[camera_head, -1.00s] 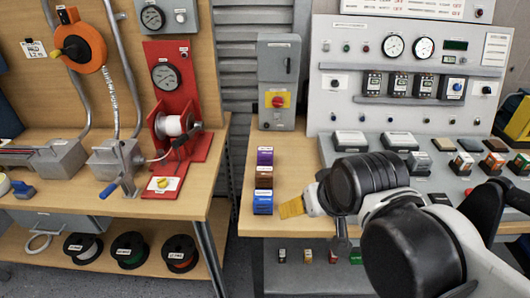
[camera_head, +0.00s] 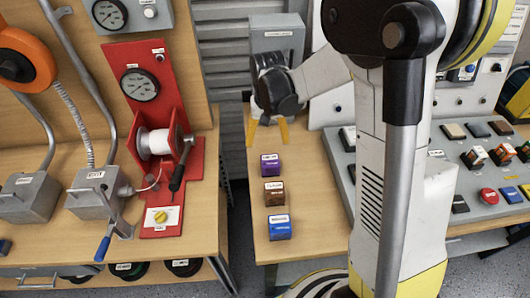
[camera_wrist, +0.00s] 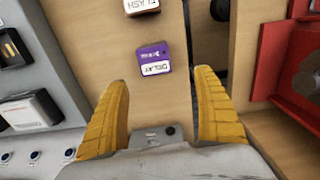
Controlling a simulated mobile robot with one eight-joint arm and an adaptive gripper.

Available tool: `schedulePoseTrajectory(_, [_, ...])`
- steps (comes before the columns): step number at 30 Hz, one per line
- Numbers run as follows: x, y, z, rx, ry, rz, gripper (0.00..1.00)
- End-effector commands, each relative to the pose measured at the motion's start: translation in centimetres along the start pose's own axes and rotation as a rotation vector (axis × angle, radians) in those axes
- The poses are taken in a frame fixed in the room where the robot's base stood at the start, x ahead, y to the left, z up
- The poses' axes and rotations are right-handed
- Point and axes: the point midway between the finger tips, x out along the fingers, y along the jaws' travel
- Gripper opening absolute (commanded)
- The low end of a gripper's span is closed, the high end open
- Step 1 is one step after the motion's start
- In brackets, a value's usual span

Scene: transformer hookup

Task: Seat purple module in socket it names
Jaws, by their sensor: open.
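The purple module (camera_head: 271,164) stands on the right-hand wooden bench, at the far end of a row with a brown module (camera_head: 274,192) and a blue module (camera_head: 279,227). In the wrist view the purple module (camera_wrist: 153,60) shows a white label that reads upside down, apparently "DELAY". My gripper (camera_head: 267,132) is open and empty, its yellow fingers just behind the purple module. In the wrist view the fingers (camera_wrist: 162,108) are spread, with the module beyond their tips and between their lines. The sockets' names are not readable.
The sloped grey console (camera_head: 465,170) with several modules and buttons lies right, partly hidden by my arm. A grey switch box (camera_head: 277,40) stands behind my gripper. The red winch stand (camera_head: 160,130) is on the left bench, across a gap.

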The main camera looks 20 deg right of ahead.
Motion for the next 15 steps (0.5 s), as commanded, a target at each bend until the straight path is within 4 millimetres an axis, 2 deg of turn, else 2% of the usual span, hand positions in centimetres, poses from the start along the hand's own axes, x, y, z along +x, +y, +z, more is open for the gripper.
schedulePoseTrajectory(6, [3.9,0.1,0.0,0.0,0.001,0.0,0.79])
schedulePoseTrajectory(15, [6.8,0.5,0.5,0.001,0.002,0.0,0.79])
